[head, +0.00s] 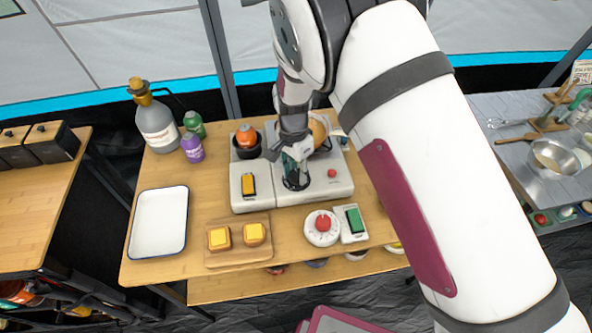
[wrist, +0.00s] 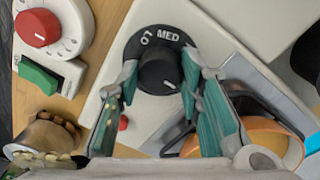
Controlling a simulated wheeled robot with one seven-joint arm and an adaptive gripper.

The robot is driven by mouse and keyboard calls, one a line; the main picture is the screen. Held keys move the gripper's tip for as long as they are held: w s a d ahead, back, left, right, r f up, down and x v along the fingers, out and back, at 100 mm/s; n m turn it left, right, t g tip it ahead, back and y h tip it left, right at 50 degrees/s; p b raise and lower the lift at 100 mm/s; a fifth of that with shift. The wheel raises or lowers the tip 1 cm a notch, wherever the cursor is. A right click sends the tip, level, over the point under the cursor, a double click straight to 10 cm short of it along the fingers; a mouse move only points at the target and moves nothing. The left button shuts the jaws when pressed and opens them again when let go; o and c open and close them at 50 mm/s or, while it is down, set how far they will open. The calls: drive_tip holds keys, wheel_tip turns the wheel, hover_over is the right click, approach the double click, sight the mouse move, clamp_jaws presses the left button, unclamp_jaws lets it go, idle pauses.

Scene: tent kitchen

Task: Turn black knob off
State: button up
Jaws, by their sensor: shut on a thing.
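The black knob (wrist: 158,72) is in the upper middle of the wrist view, with "LO" and "MED" on its dial and a white pointer line at its lower right. It sits on a white stove unit (head: 333,190). In the head view the knob (head: 295,183) is small and partly covered by my gripper (head: 296,168). In the wrist view my gripper (wrist: 160,78) has its two teal-padded fingers on either side of the knob, shut on it. A red button (wrist: 123,123) shows on the unit beside the left finger.
A red dial (head: 323,223) and a green switch (head: 355,219) stand in front of the stove. Left are an orange-topped item in a black pot (head: 246,140), a yellow switch (head: 249,184), bottles (head: 156,122), a white tray (head: 158,222) and a wooden board (head: 238,258). A pan (head: 320,133) is behind.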

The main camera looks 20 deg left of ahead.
sight(295, 172)
idle(0.4)
drive_tip(key=o, duration=1.2)
drive_tip(key=shift+c, duration=0.2)
drive_tip(key=shift+r, duration=0.1)
wheel_tip(295, 172, up, 12)
drive_tip(key=shift+a, duration=0.3)
drive_tip(key=shift+w, duration=0.1)
